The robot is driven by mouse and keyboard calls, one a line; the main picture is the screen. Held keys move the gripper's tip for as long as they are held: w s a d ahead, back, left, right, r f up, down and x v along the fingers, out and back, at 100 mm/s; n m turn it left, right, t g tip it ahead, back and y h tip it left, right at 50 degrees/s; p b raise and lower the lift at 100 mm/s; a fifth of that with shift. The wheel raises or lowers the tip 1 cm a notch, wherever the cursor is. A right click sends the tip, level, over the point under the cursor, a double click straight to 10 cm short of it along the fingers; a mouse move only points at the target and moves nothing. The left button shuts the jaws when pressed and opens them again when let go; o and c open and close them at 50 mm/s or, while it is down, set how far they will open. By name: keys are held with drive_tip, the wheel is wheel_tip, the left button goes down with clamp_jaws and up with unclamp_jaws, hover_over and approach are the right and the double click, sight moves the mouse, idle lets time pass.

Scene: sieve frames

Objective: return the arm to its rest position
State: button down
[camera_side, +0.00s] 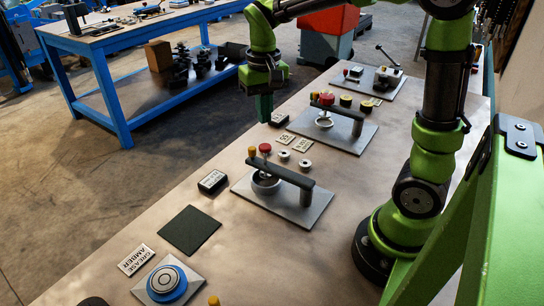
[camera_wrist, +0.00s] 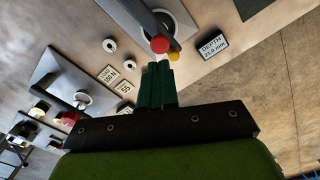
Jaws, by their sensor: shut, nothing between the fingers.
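My gripper (camera_side: 264,107) hangs from my green arm above the far-left edge of the worktable (camera_side: 130,215) in the side view. Its dark green fingers are together and hold nothing. In the wrist view my gripper (camera_wrist: 158,66) points toward the near press fixture, with its fingers shut. In the side view the gripper is apart from the fixtures, left of the middle one. My arm's base stands at the right of the table.
A near press fixture (camera_side: 307,208) with red and yellow knobs, a middle fixture (camera_side: 350,138) and a far plate (camera_side: 372,89) stand along the table. A blue bench (camera_side: 118,117) stands behind.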

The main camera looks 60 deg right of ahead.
drive_tip(key=shift+w+f, duration=0.1)
drive_tip(key=s+a+r+n+t+y, duration=0.1)
drive_tip(key=s+a+r+t, duration=0.1)
drive_tip(key=s, duration=0.3)
drive_tip(key=s+a+r+n+t+y, duration=0.1)
drive_tip(key=s+a+r+t, duration=0.1)
drive_tip(key=s+a+t, duration=0.2)
drive_tip(key=shift+s+t, duration=0.6)
drive_tip(key=shift+s, duration=0.7)
